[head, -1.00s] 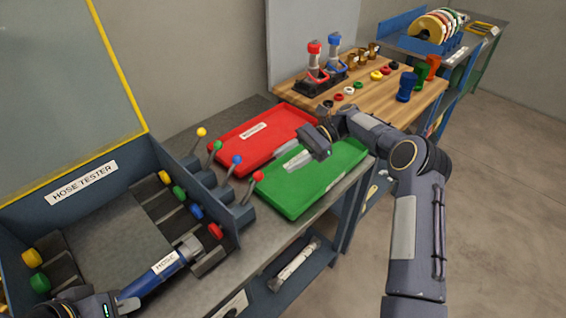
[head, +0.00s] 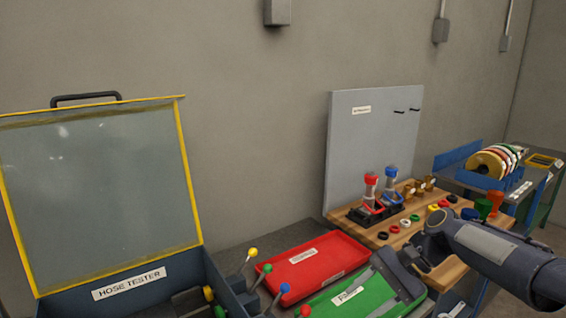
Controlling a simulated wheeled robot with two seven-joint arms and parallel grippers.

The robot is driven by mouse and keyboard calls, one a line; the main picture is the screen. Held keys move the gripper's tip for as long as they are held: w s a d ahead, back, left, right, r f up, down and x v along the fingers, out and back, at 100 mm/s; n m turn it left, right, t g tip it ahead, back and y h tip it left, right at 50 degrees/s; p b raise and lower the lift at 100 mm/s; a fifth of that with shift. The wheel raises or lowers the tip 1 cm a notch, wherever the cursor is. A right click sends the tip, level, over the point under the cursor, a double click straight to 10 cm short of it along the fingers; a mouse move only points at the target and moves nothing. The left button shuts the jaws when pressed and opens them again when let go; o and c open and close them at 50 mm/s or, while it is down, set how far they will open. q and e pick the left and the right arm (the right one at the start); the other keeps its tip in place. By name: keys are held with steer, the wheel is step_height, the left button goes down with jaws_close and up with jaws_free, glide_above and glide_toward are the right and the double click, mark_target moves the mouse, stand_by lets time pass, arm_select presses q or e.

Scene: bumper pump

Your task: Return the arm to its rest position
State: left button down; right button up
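My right arm (head: 490,252) comes in from the right edge and reaches left over the green tray (head: 325,302). My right gripper (head: 372,296) is over that tray, with its two fingers apart and nothing seen between them. Whether it touches the tray I cannot tell. My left arm and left gripper are out of the picture, below its lower edge.
The hose tester (head: 75,291) stands at the left with its framed clear lid (head: 100,190) up. Levers with coloured knobs (head: 284,287) stand beside it. A red tray (head: 313,263) lies behind the green one. A wooden board (head: 352,223) holds pumps and coloured parts.

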steer(key=s+d+f+n+t+h, duration=0.1)
steer(key=s+f+n+t+h, duration=0.1)
steer(key=s, duration=1)
steer(key=s+d+f+n+t+h, duration=0.2)
steer(key=s+n+t+h, duration=0.1)
steer(key=s, duration=0.8)
steer(key=n+t, duration=0.1)
steer(key=n, duration=0.1)
steer(key=shift+s+d+f+n+t, duration=0.25)
steer(key=shift+s+f+n+t, duration=0.05)
steer(key=shift+s+t, duration=0.1)
